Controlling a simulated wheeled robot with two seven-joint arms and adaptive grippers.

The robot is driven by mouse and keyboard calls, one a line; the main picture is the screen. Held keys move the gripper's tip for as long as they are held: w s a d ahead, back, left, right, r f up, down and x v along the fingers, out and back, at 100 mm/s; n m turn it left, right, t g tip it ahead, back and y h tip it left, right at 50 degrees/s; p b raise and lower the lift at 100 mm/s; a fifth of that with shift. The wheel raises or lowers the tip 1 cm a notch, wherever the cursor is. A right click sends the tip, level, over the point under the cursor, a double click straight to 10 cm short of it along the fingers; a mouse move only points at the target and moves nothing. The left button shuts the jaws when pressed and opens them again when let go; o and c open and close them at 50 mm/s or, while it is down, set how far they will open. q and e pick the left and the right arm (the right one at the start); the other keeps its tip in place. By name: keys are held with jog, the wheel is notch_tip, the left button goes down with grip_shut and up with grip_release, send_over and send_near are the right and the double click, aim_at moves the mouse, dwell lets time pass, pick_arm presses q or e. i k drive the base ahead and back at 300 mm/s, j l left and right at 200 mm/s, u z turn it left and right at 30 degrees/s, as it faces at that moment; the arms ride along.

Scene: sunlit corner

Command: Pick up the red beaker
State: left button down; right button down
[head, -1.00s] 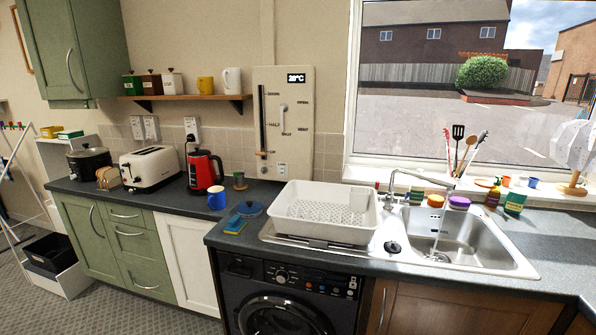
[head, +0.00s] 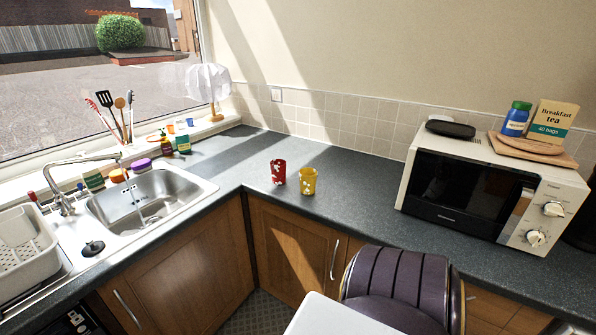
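A red beaker (head: 278,171) with white markings stands upright on the dark worktop, near the inner corner of the counter. A yellow beaker (head: 308,181) with similar white markings stands just to its right, a little nearer to me. Neither of my grippers is in the head view.
The sink (head: 150,199) and a white dish rack (head: 22,245) are at the left. A microwave (head: 492,190) stands on the right worktop. A dark purple padded chair (head: 400,286) stands in front of the right cupboards. The worktop (head: 235,160) around the beakers is clear.

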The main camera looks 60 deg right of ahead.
aim_at(279, 172)
jog(key=z, duration=1.8)
